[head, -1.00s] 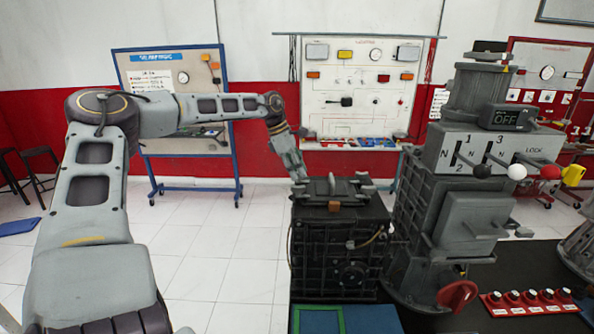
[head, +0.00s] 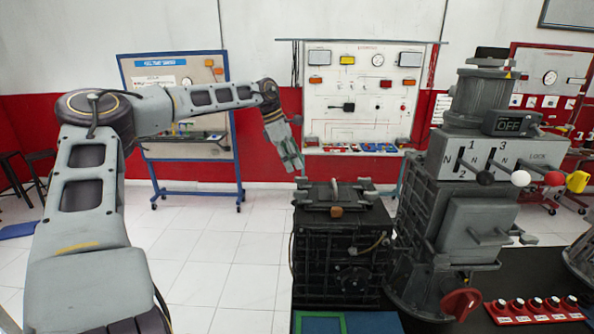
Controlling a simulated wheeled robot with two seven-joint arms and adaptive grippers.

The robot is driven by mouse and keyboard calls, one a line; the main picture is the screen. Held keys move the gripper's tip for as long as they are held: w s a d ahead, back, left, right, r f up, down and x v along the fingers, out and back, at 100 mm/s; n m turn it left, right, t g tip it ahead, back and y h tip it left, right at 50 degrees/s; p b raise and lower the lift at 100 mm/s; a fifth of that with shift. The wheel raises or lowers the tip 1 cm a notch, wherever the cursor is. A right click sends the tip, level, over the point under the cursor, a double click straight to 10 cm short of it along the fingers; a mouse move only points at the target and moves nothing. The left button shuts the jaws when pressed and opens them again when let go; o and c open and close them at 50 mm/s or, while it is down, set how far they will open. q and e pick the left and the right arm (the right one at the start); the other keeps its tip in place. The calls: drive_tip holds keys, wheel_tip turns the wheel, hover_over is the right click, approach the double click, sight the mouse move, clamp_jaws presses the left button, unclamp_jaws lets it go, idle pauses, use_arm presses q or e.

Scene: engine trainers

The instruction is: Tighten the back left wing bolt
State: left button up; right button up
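A black box-shaped engine unit (head: 342,246) stands on the dark table, with a grey handle on its lid (head: 337,198). Small grey wing bolts sit at the lid's corners. The back left wing bolt (head: 301,183) shows at the far left corner, and the back right one (head: 364,183) at the far right corner. My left gripper (head: 293,165) points down just above and slightly left of the back left wing bolt, apparently apart from it. Its fingers are too small and angled to tell whether they are open. My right gripper is not in view.
A tall grey machine (head: 460,190) with levers and an OFF display stands close on the right of the unit. A red switch strip (head: 535,308) lies at front right. A green-framed blue mat (head: 322,322) lies in front. Training boards stand behind.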

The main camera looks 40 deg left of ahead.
use_arm(q)
drive_tip(key=v, duration=0.6)
drive_tip(key=shift+r, duration=0.15)
drive_tip(key=shift+n, duration=0.3)
idle(0.4)
